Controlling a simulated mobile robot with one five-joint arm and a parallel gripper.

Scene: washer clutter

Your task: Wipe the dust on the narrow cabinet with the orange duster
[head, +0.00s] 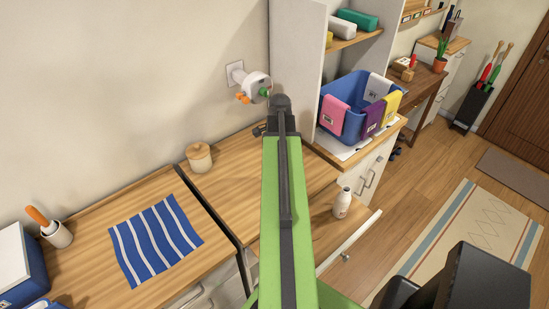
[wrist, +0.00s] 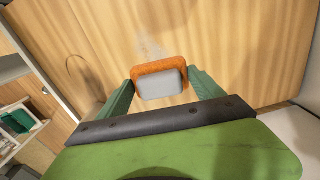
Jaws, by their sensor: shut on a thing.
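In the wrist view my gripper (wrist: 160,88) is shut on the orange duster (wrist: 160,67), which has an orange rim and a grey back. The green fingers press it from both sides. A pale grey smudge of dust (wrist: 151,46) lies on the wooden top (wrist: 225,45), just beyond the duster. I cannot tell whether the duster touches the wood. In the head view my green arm reaches over a wooden cabinet top (head: 228,178) and hides part of it. The gripper, duster and dust cannot be made out there.
A lidded wooden jar (head: 199,158) stands at the back of the top. A white bottle (head: 342,203) stands right of my arm. A striped blue cloth (head: 155,240) lies to the left. A blue basket with cloths (head: 340,92) stands at the back right.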

